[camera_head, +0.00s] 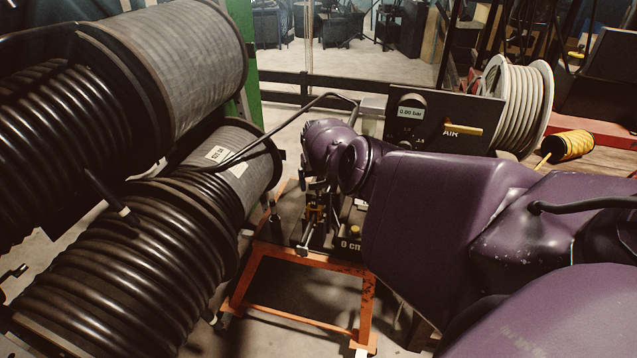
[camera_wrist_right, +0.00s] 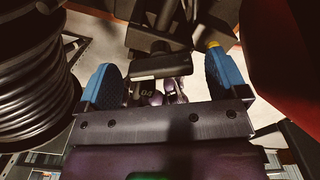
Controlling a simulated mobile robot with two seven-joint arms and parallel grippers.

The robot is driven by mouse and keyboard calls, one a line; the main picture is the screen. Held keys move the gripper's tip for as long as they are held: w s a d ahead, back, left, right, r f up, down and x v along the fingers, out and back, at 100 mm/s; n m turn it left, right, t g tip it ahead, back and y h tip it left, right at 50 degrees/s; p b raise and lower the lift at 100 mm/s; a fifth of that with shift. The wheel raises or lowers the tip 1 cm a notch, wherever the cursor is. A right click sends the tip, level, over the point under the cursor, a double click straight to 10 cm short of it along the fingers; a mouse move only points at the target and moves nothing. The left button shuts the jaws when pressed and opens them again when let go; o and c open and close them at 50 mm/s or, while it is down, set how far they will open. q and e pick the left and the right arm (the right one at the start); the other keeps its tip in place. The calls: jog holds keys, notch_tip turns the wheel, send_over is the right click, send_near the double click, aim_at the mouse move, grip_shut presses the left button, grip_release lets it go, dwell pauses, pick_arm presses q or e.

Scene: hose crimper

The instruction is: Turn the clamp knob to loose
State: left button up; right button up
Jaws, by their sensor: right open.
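My right arm comes in from the right, and its gripper (camera_head: 316,196) points down over the crimper bench (camera_head: 300,262). In the right wrist view the gripper (camera_wrist_right: 166,80) is open, with its two blue fingers wide apart. A dark block-like part (camera_wrist_right: 160,66) on a stem shows between the fingers; I cannot tell whether it is the clamp knob or whether a finger touches it. My arm hides much of the bench top. My left gripper is not in view.
Large reels of black hose (camera_head: 120,270) fill the left side, close to the bench. A black panel (camera_head: 440,122) with a "0.00 bar" readout and a yellow lever (camera_head: 462,130) stands behind my arm.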

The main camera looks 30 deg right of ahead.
jog(key=c, duration=0.9)
jog(key=shift+c, duration=0.2)
